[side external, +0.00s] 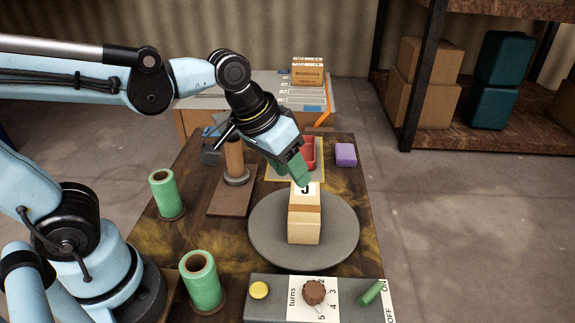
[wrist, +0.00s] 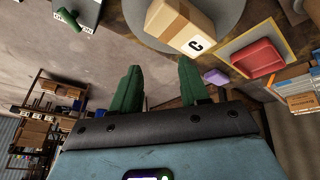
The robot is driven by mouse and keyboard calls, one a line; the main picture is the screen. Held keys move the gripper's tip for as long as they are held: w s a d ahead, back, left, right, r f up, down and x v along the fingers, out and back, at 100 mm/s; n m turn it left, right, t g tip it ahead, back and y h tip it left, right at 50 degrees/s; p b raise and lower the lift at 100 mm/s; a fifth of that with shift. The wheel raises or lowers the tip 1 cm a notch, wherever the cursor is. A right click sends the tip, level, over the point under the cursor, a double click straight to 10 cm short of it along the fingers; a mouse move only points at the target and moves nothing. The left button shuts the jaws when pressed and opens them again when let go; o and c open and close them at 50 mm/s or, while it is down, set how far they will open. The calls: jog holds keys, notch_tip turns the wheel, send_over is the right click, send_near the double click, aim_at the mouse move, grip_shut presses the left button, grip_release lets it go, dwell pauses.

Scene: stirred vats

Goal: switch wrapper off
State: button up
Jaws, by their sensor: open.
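The wrapper's control panel (side external: 270,298) lies along the front edge of the table. Its green switch lever (side external: 371,293) is at the right end, tilted towards the upper right, by the ON label (side external: 383,286); the OFF label (side external: 391,310) is below. The lever also shows at the top left of the wrist view (wrist: 69,20). My gripper (side external: 296,172) has green fingers and is above and behind the taped carton (side external: 304,222) on the round grey turntable (side external: 262,232). In the wrist view my gripper (wrist: 158,88) is open and empty, apart from the lever.
The panel also has a yellow button (side external: 259,290) and a brown turns knob (side external: 314,291). Green film rolls (side external: 165,190) stand at the left. A red tray (side external: 308,155) and purple block (side external: 345,154) are behind the carton. Floor right of the table is clear.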

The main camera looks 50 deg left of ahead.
jog(key=w+d+g, duration=0.2)
jog(key=d+g, duration=0.1)
jog(key=d, duration=0.6)
jog(key=g, duration=0.2)
send_near(370, 290)
jog(key=shift+h, duration=0.3)
jog(key=f, duration=0.3)
jog(key=d+f, duration=0.1)
jog(key=f, duration=0.5)
jog(key=shift+s+d+f, duration=0.1)
jog(key=shift+d, duration=0.05)
jog(key=shift+c, duration=0.4)
grip_shut()
